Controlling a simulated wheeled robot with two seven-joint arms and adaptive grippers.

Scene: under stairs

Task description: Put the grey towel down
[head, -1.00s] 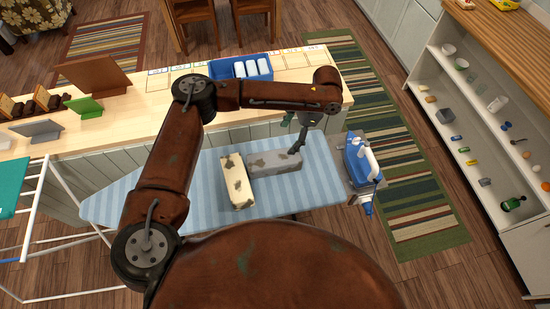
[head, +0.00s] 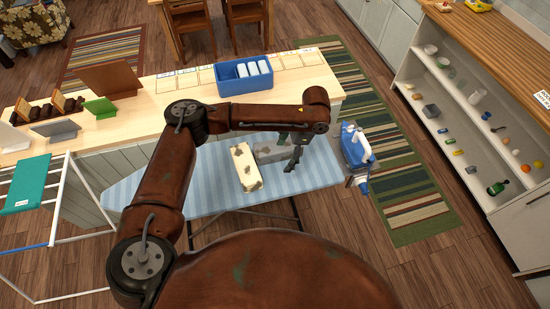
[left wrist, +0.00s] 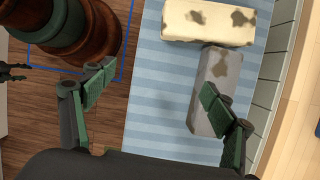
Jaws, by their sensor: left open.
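The grey towel (head: 268,151), a folded block with dark blotches, lies on the blue striped ironing board (head: 213,195). In the left wrist view the grey towel (left wrist: 208,115) is next to a cream blotched towel (left wrist: 212,22). My left gripper (head: 292,160) is open at the right end of the grey towel. In the left wrist view my left gripper (left wrist: 158,84) has its fingers spread wide, with nothing between them; one finger overlaps the grey towel in the picture. My right gripper (left wrist: 12,72) appears only as dark finger parts at the left edge there.
A blue-and-white iron (head: 355,147) stands at the board's right end. The counter (head: 180,95) behind holds a blue divided bin (head: 243,76). A white drying rack (head: 60,195) with a teal towel (head: 27,184) is at left. The board's left part is bare.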

